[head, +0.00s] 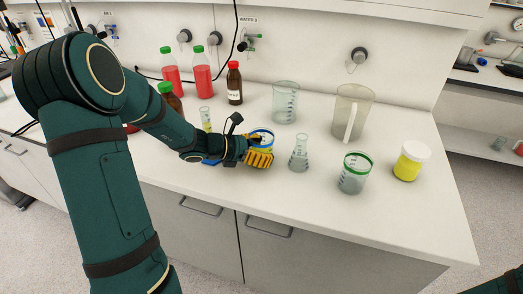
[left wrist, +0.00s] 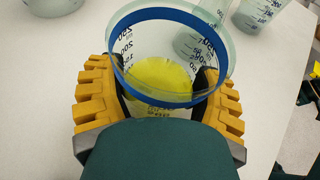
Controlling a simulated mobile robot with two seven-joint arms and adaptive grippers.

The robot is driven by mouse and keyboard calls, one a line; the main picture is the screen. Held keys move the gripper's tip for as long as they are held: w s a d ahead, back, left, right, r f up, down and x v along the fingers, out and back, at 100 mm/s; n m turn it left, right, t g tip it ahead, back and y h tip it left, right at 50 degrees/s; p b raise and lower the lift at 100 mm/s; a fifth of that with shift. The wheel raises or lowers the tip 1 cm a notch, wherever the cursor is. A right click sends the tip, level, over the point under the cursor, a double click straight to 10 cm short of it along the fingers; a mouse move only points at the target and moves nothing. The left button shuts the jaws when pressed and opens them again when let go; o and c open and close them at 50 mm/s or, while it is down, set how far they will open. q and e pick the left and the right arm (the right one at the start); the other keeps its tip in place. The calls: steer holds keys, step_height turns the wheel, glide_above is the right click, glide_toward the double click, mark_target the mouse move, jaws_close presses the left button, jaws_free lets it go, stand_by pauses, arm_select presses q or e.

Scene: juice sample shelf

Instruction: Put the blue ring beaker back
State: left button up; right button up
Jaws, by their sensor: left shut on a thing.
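The blue ring beaker (head: 262,135) is clear, with a blue band at its rim, and stands near the front of the white bench. It also shows in the left wrist view (left wrist: 155,103), with printed marks and yellow contents. My left gripper (head: 258,157) is shut on it, with one yellow finger on each side of the wall. The beaker looks about upright. I cannot tell whether its base touches the bench.
A flask (head: 299,155) stands close right of the beaker, then a green ring beaker (head: 353,176) and a yellow jar (head: 411,161). Behind are a large beaker (head: 285,103), a pitcher (head: 350,110) and several bottles. The bench's front right is clear.

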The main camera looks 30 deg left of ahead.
arm_select(q)
steer(key=shift+f, duration=0.15)
steer(key=o, duration=1.3)
steer(key=shift+r, duration=0.2)
steer(key=p+v, duration=0.1)
steer(key=v, duration=0.6)
steer(key=shift+s+a+p, duration=0.15)
steer(key=shift+s+p, duration=0.05)
steer(key=shift+p, duration=0.15)
steer(key=shift+r, duration=0.1)
